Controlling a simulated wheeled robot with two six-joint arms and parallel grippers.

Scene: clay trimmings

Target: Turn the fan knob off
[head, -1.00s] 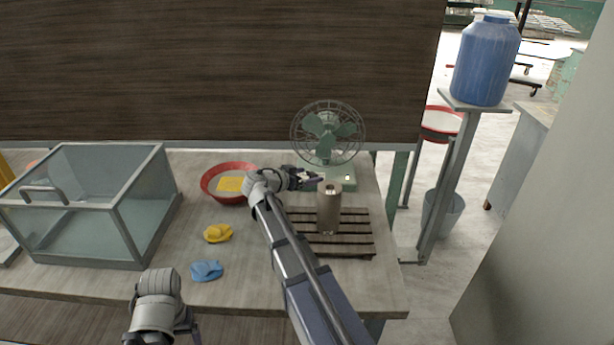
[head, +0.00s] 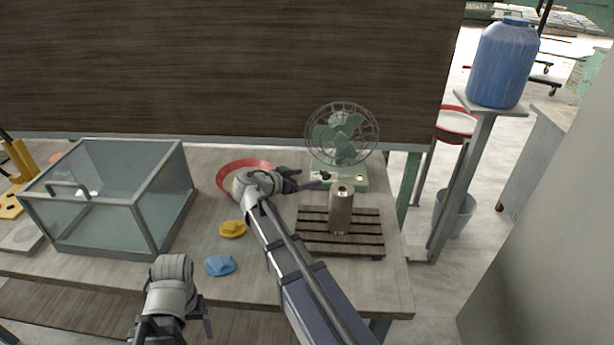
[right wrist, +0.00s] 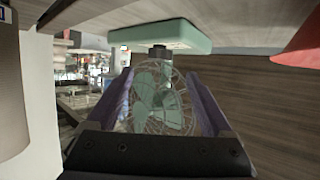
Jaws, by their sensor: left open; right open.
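The green fan (head: 342,135) with its wire cage stands upright at the back right of the bench. Its pale green base (head: 350,182) has a small white spot at the front right, perhaps the knob; it is too small to tell its setting. My right gripper (head: 312,182) is open and empty, just left of the base's front. In the right wrist view the fan (right wrist: 158,98) appears upside down between the two spread fingers, with its base (right wrist: 160,36) at the top. My left gripper (head: 203,318) is open and empty near the bench's front edge.
A cylinder (head: 341,210) stands on a slatted wooden rack (head: 315,240) in front of the fan. A red-rimmed bowl (head: 232,168) is partly behind my right arm. Yellow (head: 232,229) and blue (head: 220,265) lumps lie on the bench. A glass box (head: 110,200) stands left.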

